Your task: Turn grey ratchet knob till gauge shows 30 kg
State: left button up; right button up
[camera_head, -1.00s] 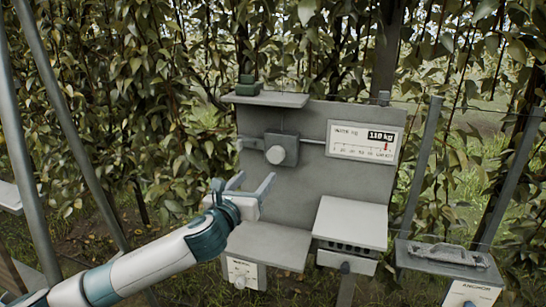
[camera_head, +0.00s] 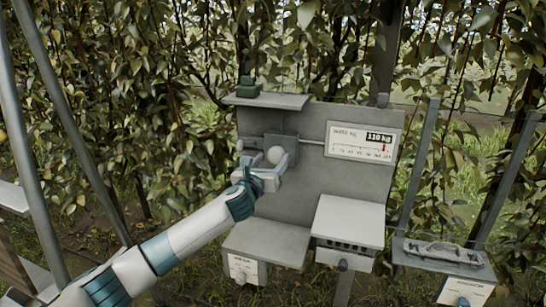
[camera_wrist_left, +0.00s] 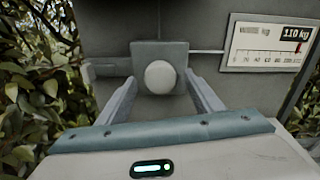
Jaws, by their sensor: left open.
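The grey ratchet knob (camera_head: 275,155) is a pale round knob on a grey square housing on the grey panel. It also shows in the left wrist view (camera_wrist_left: 160,77). My left gripper (camera_head: 266,160) is open, with one finger on each side of the knob; in the left wrist view its fingers (camera_wrist_left: 160,92) flank the knob without visibly gripping it. Whether they touch it I cannot tell. The gauge (camera_head: 360,141) is a white plate right of the knob. It reads 110 kg, with a red pointer near the right end of its scale; it shows in the wrist view too (camera_wrist_left: 266,45). My right gripper is out of view.
A shelf (camera_head: 266,101) with a green object (camera_head: 248,87) sits above the knob. Below are a grey ledge (camera_head: 265,243), a white-topped box (camera_head: 349,220) and, at right, a tray with a metal tool (camera_head: 440,250). A thin rod runs from the housing to the gauge. Foliage stands behind.

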pick_arm(q)
jog(key=shift+w+d, duration=0.25)
jog(key=shift+w, duration=0.35)
jog(key=shift+c, duration=0.7)
jog(key=c, duration=0.9)
jog(key=shift+n, duration=0.3)
